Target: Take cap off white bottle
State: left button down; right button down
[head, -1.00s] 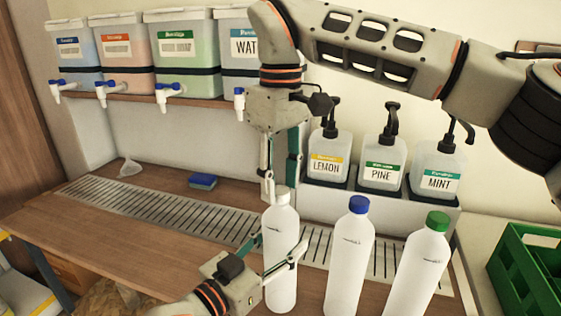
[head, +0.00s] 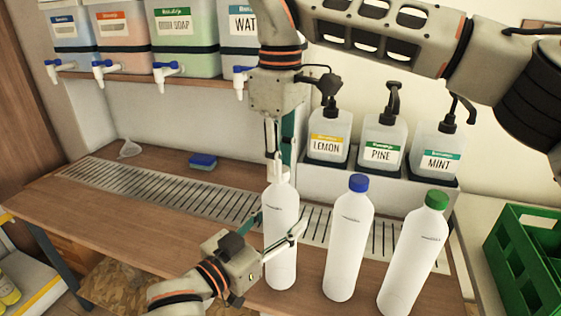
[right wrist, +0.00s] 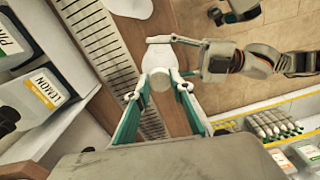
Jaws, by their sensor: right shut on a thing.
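The white bottle (head: 281,250) stands upright at the left of a row of three, on the counter. Its white cap (head: 278,170) is at the top, on or very close to the neck; I cannot tell whether it is loose. My right gripper (head: 278,160) comes down from above and is shut on the cap. In the right wrist view the cap (right wrist: 160,80) sits between the fingertips, with the bottle (right wrist: 153,60) beyond it. My left gripper (head: 280,232) reaches from the lower left, with its fingers against both sides of the bottle's body.
A blue-capped bottle (head: 349,245) and a green-capped bottle (head: 414,260) stand to the right. Pump bottles (head: 380,140) stand behind on a ledge. A green crate (head: 525,262) is at far right.

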jog(key=n, duration=2.4)
jog(key=shift+r, duration=0.1)
jog(key=n, duration=0.3)
jog(key=shift+n, duration=0.3)
jog(key=n, duration=1.7)
jog(key=shift+n, duration=0.3)
jog(key=n, duration=0.6)
jog(key=shift+r, duration=0.2)
jog(key=shift+r, duration=0.95)
